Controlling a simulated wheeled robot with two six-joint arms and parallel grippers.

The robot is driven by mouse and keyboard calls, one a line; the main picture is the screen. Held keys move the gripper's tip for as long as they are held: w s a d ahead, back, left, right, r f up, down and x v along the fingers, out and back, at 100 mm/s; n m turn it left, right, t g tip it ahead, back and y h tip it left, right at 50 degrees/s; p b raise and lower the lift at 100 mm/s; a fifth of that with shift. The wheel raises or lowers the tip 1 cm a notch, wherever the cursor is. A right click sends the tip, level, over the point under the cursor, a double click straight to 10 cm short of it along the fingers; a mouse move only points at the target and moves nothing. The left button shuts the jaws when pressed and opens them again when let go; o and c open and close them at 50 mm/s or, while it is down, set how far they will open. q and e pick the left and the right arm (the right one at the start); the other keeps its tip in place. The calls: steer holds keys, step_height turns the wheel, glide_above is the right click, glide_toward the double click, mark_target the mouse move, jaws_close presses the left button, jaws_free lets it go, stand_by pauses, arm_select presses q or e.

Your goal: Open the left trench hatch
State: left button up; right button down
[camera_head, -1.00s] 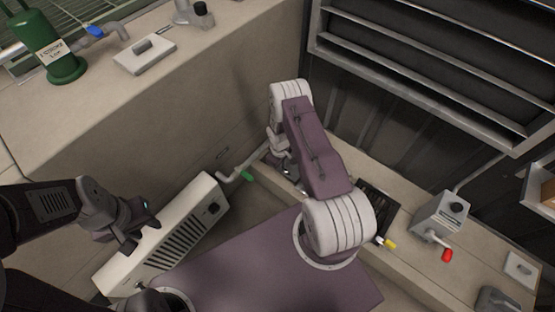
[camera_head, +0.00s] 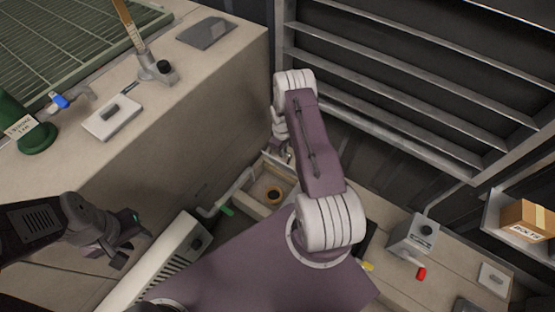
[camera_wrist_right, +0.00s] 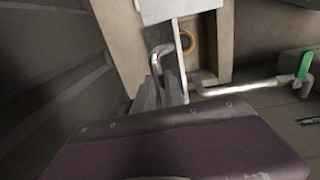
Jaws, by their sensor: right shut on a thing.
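My right gripper (camera_wrist_right: 172,92) is shut on a bent metal handle (camera_wrist_right: 158,54) in the right wrist view. A pale hatch panel (camera_wrist_right: 180,9) shows at the top of that view, by the handle. The trench opening (camera_head: 258,192) is uncovered in the head view, with a dark round hole ringed in yellow inside; the ring (camera_wrist_right: 187,42) also shows in the right wrist view. In the head view my right arm hides most of the hatch and the right gripper's fingers. My left gripper (camera_head: 127,240) is open and empty above the white heater-like box (camera_head: 160,262).
A pipe with a green lever (camera_head: 226,210) runs beside the opening, close to the wall of the raised ledge. A grey box with a red-tipped lever (camera_head: 411,236) stands at right. A green cylinder (camera_head: 35,135) stands on the ledge.

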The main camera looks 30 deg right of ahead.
steer(key=w+d+b, duration=0.2)
steer(key=d+b, duration=0.1)
steer(key=d, duration=0.3)
steer(key=shift+w+d+b, duration=0.35)
steer(key=shift+d, duration=0.05)
steer(key=shift+r, duration=0.1)
steer(key=c, duration=1.4)
jaws_free()
steer(key=shift+r, duration=0.1)
